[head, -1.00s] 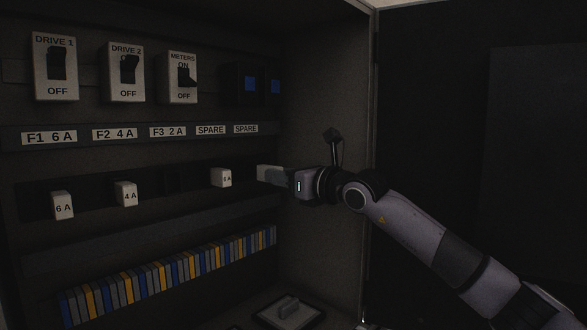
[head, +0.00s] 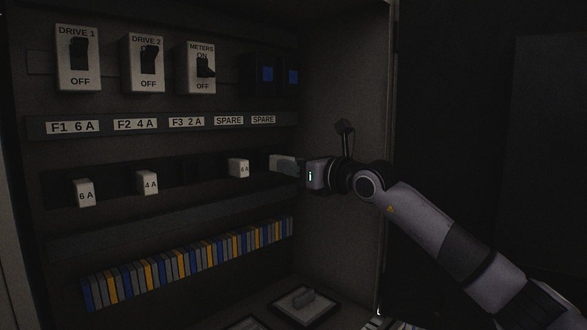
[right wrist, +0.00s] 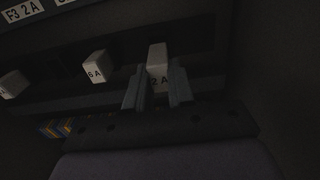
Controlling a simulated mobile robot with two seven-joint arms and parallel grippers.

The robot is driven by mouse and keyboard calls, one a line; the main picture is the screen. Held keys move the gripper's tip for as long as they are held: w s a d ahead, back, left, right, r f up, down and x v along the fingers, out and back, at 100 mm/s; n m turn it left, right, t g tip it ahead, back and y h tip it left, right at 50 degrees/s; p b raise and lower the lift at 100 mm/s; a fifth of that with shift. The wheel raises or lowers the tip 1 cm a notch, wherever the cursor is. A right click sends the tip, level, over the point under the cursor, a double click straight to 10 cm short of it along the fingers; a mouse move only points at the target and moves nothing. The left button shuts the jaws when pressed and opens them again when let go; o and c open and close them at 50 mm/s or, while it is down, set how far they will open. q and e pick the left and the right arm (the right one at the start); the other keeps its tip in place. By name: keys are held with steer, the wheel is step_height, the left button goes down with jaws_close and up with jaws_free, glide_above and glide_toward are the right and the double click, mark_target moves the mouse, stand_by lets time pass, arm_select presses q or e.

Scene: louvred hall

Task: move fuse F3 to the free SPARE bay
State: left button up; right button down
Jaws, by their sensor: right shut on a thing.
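My right gripper (head: 273,161) is at the far right end of the fuse row, below the right SPARE label (head: 263,120). In the right wrist view it is shut on a pale fuse marked 2 A (right wrist: 157,58), at the right SPARE bay. Whether this fuse is fully seated is hard to tell. The left SPARE bay holds a fuse marked 6 A (head: 238,168), also in the right wrist view (right wrist: 95,67). The bay under the F3 2 A label (head: 187,122) looks dark and empty. My left gripper is not in view.
More fuses, 6 A (head: 85,193) and 4 A (head: 147,183), sit to the left. Switches for DRIVE 1 (head: 78,58), DRIVE 2 (head: 145,64) and METERS (head: 201,67) are above. A terminal strip (head: 190,262) runs below. The cabinet's side wall (head: 345,220) is close on the right.

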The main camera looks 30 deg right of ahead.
steer(key=shift+w, duration=0.1)
stand_by(0.3)
steer(key=shift+p+x, duration=0.75)
steer(key=shift+x, duration=0.3)
steer(key=shift+w+a, duration=0.2)
steer(key=shift+w, duration=0.35)
steer(key=c, duration=0.9)
jaws_free()
steer(key=shift+b+v, duration=2.95)
steer(key=shift+v, duration=0.55)
